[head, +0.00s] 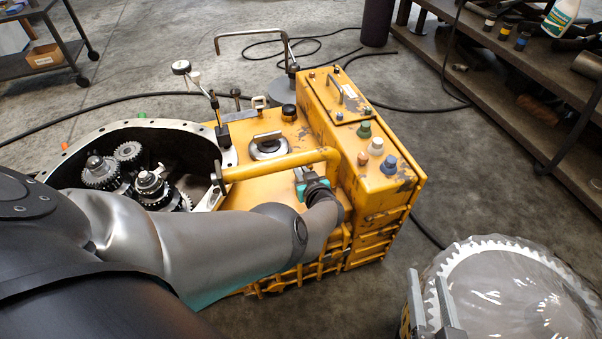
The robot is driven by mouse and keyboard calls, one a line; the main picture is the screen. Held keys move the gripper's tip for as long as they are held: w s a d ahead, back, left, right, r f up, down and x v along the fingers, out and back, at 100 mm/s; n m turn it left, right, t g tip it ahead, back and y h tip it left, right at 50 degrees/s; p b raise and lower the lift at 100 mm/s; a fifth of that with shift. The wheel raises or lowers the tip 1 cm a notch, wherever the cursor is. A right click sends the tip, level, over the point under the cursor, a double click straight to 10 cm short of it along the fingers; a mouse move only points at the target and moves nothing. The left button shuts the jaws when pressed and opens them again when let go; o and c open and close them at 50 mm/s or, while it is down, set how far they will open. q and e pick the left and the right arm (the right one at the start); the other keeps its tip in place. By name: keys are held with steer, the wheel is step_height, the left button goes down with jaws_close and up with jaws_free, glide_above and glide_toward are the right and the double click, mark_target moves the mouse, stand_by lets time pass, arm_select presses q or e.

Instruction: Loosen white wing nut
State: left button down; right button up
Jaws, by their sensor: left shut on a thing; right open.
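A small white knob (376,146) stands on the raised right block of the yellow transmission housing (262,183). It is the white fitting I can pick out, but it is too small to show wings. My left gripper (300,178) reaches across the housing, left of and below that knob and clear of it. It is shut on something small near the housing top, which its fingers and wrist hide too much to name. My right gripper (431,300) is at the bottom right, open and empty, with its two grey fingers apart.
Green (364,129), blue (388,166) and tan (363,158) knobs crowd around the white one. A yellow tube (280,164) crosses the housing beside my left gripper. Open gears (130,175) lie left. A plastic-wrapped ring gear (510,290) is right of my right gripper.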

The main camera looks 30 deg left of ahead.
stand_by(0.3)
arm_select(q)
steer(key=c, duration=0.9)
jaws_free()
steer(key=shift+o, duration=0.2)
